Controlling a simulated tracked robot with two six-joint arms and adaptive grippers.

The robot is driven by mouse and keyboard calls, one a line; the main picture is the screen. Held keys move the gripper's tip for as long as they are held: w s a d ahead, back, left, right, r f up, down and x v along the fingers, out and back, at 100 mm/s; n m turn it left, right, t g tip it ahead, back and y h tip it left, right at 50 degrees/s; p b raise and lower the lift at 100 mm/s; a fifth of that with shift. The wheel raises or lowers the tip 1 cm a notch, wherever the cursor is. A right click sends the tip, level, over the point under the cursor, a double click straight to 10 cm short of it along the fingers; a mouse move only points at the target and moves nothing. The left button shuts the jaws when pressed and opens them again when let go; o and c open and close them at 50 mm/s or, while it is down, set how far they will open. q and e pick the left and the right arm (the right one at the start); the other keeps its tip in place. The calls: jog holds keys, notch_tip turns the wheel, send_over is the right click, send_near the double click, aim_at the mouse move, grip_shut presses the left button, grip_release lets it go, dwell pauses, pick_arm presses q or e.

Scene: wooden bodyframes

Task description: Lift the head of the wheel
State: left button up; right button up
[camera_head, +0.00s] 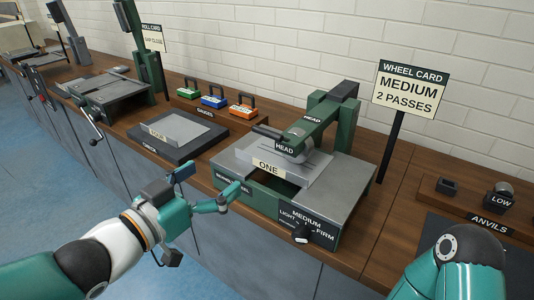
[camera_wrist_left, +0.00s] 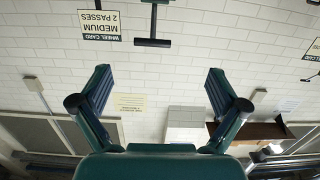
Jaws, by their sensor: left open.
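The wheel machine (camera_head: 345,190) is a green and grey unit on the bench. Its green head (camera_head: 318,122), marked HEAD, reaches forward from a rear post over a grey plate labelled ONE (camera_head: 268,167). A dark bar handle (camera_head: 267,133) sits at the head's front. The head appears lowered onto the plate. My left gripper (camera_head: 208,188) is open and empty, in front of and left of the machine. In the left wrist view the open fingers (camera_wrist_left: 160,95) have only wall between them. My right gripper is out of view.
A wheel card sign (camera_head: 410,88) reads MEDIUM, 2 PASSES. A pressure knob (camera_head: 300,234) is on the machine's front. Left are a dark tray with a grey plate (camera_head: 175,130) and coloured gauges (camera_head: 213,101). Anvils (camera_head: 503,190) stand right. My right arm fills the lower right corner.

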aim_at(265, 133)
pick_arm(q)
jog(key=shift+m+t+h, duration=0.3)
jog(key=shift+m+h, duration=0.1)
jog(key=x, duration=0.5)
jog(key=r+x, duration=0.1)
jog(key=x, duration=0.4)
jog(key=r+x, duration=0.1)
jog(key=x, duration=0.5)
jog(key=shift+s+d, duration=0.25)
